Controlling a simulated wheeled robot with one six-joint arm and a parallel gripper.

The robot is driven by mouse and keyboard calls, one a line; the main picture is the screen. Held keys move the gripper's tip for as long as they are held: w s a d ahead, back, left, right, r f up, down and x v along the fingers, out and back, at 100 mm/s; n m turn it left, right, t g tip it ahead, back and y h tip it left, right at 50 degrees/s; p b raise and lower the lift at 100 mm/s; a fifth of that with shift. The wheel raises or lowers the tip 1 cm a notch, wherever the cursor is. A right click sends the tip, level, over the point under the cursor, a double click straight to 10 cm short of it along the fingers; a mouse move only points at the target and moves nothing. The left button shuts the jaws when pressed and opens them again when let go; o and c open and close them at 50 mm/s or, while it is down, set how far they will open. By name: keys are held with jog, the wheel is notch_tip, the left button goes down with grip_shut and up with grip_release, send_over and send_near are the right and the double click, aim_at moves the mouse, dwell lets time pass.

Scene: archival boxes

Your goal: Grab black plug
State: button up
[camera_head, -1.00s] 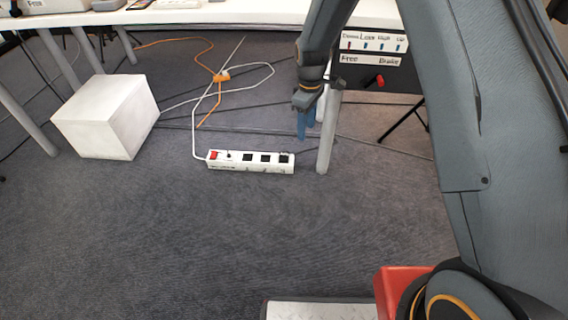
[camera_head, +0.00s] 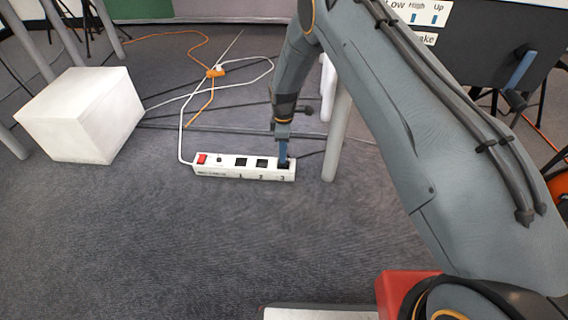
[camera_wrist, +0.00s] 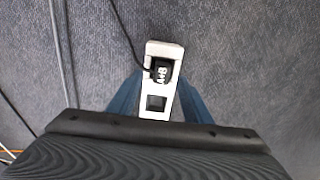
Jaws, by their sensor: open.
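The black plug (camera_wrist: 162,70) sits in the end socket of a white power strip (camera_head: 215,172), with a black cable leading away from it. In the wrist view it carries white lettering, and an empty dark socket lies just below it. In the head view the plug is at the strip's right end, marked 3, mostly hidden behind my gripper (camera_head: 283,152). My gripper points down over that end. In the wrist view its two blue fingers (camera_wrist: 158,84) are apart, one on each side of the strip near the plug. I cannot tell whether they touch anything.
A white box (camera_head: 80,115) stands on the carpet to the left. A grey table leg (camera_head: 337,140) rises close to the right of the strip. White and orange cables (camera_head: 215,72) lie behind it. The carpet in front is clear.

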notch_tip(320, 180, down, 5)
jog(key=b, duration=0.3)
jog(key=shift+s, duration=0.15)
jog(key=shift+r, duration=0.1)
grip_shut()
